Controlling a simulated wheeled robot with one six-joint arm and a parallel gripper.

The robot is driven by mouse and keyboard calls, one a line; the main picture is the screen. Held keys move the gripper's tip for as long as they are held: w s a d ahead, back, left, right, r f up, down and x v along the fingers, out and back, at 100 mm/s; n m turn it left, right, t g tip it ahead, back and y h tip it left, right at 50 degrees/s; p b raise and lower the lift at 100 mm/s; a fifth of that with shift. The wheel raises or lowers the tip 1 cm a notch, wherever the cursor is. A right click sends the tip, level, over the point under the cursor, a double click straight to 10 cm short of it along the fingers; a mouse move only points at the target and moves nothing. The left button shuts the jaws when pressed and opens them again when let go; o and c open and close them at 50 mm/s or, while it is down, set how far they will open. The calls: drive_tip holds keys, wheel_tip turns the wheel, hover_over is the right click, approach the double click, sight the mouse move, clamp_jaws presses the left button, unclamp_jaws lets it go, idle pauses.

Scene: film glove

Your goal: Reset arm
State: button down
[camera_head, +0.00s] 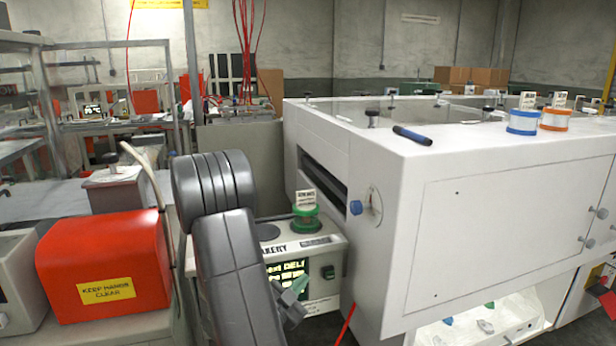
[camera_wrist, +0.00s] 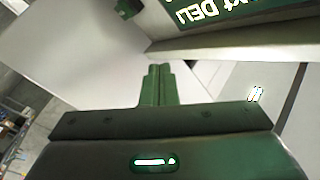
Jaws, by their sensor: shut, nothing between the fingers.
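My arm stands in the middle of the head view, folded downward, dark grey. My gripper (camera_head: 300,284) is at its lower end, in front of the small white machine (camera_head: 325,262) with the lit "DELI" screen. In the wrist view my gripper's green fingers (camera_wrist: 158,72) are together with nothing between them. The lit screen (camera_wrist: 215,10) shows at the top of the wrist view, beyond the fingertips. No held object shows in either view.
A red box (camera_head: 105,268) labelled "KEEP HANDS CLEAR" stands on the left. A green spool (camera_head: 306,219) sits on the small machine.

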drive_tip(key=a+r+m+p, duration=0.1)
drive_tip(key=r+m+p, duration=0.1)
drive_tip(key=m, duration=0.8)
drive_tip(key=s+a+r+m+g+h+p, duration=0.1)
drive_tip(key=r+m, duration=0.4)
drive_tip(key=m, duration=0.6)
drive_tip(key=shift+s+a+g+p, duration=0.3)
drive_tip(key=shift+a+p, duration=0.2)
drive_tip(key=shift+a, duration=0.3)
